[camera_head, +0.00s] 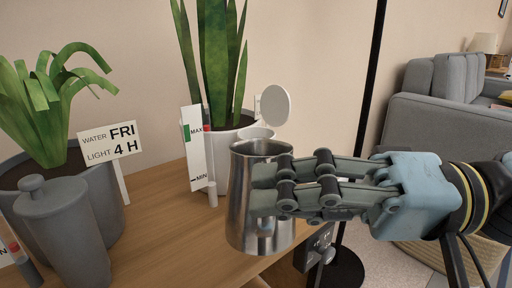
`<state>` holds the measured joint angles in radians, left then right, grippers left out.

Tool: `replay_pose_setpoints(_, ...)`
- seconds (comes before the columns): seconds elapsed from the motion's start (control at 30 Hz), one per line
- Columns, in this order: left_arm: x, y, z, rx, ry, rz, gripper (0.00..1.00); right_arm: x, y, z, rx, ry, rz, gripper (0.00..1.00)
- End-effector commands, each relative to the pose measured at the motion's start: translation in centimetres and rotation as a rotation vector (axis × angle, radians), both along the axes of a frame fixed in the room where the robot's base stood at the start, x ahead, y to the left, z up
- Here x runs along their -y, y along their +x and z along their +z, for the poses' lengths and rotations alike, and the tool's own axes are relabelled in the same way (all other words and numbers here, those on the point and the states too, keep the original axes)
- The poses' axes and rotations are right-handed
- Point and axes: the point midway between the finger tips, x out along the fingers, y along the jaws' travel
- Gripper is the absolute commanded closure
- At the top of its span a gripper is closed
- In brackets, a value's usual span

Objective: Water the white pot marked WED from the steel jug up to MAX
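The steel jug (244,215) is upright in front of the white pot. My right gripper (268,188) comes in from the right with its fingers closed at the jug; its grip point is partly hidden. The white pot (226,147) stands on the wooden top behind the jug, with a tall upright-leaved plant. The jug hides much of it, and no WED mark is readable. A white gauge card (194,150) at its left has a green band at MAX and MIN below, beside a red-tipped rod (211,190). The water level inside is not visible. My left gripper is out of view.
At left, a grey pot (112,207) holds a plant and a FRI, 4 H sign (110,141). A grey lidded canister (66,232) stands before it. A white disc (275,105) is behind the jug. A black pole (373,80) rises at right. Bare wood (160,225) lies between the pots.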

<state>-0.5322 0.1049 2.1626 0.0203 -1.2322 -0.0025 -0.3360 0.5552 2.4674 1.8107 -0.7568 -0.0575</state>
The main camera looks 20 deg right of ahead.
Motion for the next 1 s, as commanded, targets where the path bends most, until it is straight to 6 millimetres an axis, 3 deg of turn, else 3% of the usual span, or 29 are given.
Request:
replay_pose_setpoints(0.1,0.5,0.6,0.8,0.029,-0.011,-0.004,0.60,-0.2,-0.5,-1.1,0.048,-0.016,0.000,1.00)
replay_pose_setpoints(0.4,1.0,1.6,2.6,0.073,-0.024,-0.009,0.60,-0.4,-1.3,-1.8,0.148,-0.046,0.000,1.00)
replay_pose_setpoints(1.0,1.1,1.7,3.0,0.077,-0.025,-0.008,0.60,-0.5,-1.4,-1.7,0.158,-0.049,0.000,1.00)
